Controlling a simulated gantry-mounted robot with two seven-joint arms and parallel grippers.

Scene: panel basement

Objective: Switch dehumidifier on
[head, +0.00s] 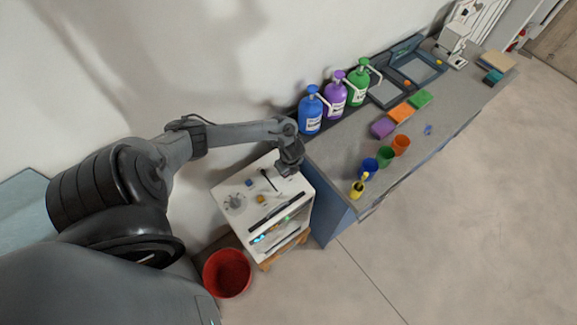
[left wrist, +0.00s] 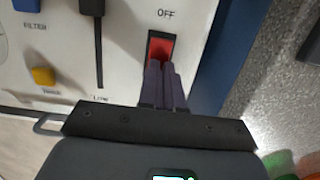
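The dehumidifier is a white box (head: 240,224) beside the counter's left end in the head view. My left gripper (head: 289,168) is over the right part of its top panel. In the left wrist view, a red rocker switch (left wrist: 160,46) in a dark frame sits under the word OFF. My left gripper's dark fingers (left wrist: 163,80) are shut together, empty, with their tips at the switch's lower part. They hide that part, and I cannot tell whether they touch it. The switch is hidden by my gripper in the head view. My right gripper is not in view.
The panel also has a black lever (left wrist: 92,45), a yellow button (left wrist: 43,76), a blue button (head: 249,182) and a round dial (head: 234,202). The counter (head: 345,160) holds bottles, cups and coloured blocks.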

